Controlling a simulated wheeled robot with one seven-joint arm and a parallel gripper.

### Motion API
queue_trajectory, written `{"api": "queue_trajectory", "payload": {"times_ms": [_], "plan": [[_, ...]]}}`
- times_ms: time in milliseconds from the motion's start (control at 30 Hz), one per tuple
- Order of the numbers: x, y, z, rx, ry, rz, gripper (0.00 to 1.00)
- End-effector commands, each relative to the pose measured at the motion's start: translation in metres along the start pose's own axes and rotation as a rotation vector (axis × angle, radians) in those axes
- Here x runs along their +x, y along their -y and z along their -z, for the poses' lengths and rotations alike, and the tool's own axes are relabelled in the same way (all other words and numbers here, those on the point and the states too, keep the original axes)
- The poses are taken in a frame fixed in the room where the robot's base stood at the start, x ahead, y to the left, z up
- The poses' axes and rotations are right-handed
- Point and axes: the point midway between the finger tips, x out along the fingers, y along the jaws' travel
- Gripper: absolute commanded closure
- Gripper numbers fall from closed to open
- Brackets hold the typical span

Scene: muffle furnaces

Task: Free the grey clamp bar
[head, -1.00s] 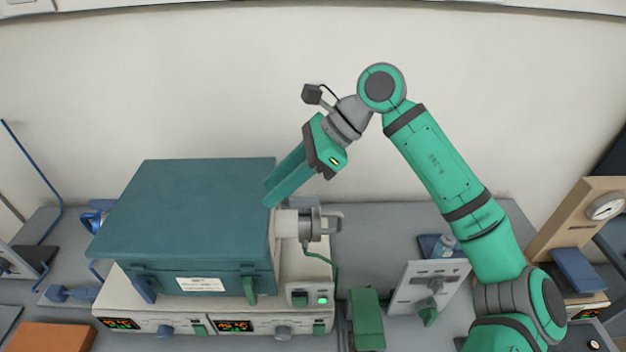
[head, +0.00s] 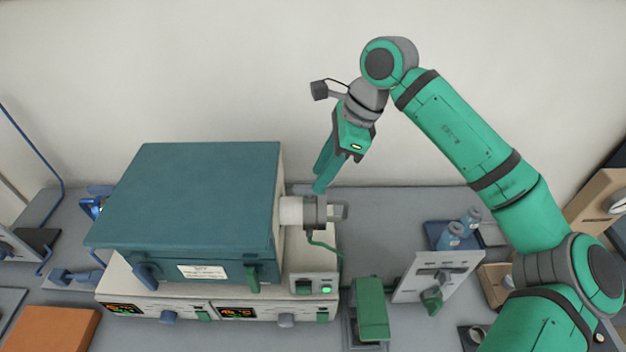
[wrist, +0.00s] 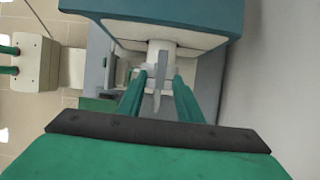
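The grey clamp bar (head: 338,212) sticks out to the right of a grey collar (head: 315,210) on the white stub at the teal furnace's (head: 205,200) right side. My gripper (head: 322,186) points down just above the collar, its fingertips close to it. In the wrist view, my gripper's green fingers (wrist: 160,76) stand apart, one on each side of a grey upright piece that looks like the bar (wrist: 158,92). I see a gap on both sides of it. Whether the fingertips reach down to its level is unclear.
A green block (head: 371,310) stands in front right. Bench behind the collar is clear.

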Motion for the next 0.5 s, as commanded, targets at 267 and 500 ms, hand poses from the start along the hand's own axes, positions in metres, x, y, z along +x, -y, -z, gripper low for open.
{"api": "queue_trajectory", "payload": {"times_ms": [267, 500], "plan": [[0.032, 0.000, -0.008, -0.014, 0.001, -0.005, 0.67], [0.035, 0.000, -0.007, -0.012, 0.000, -0.004, 0.67]]}}
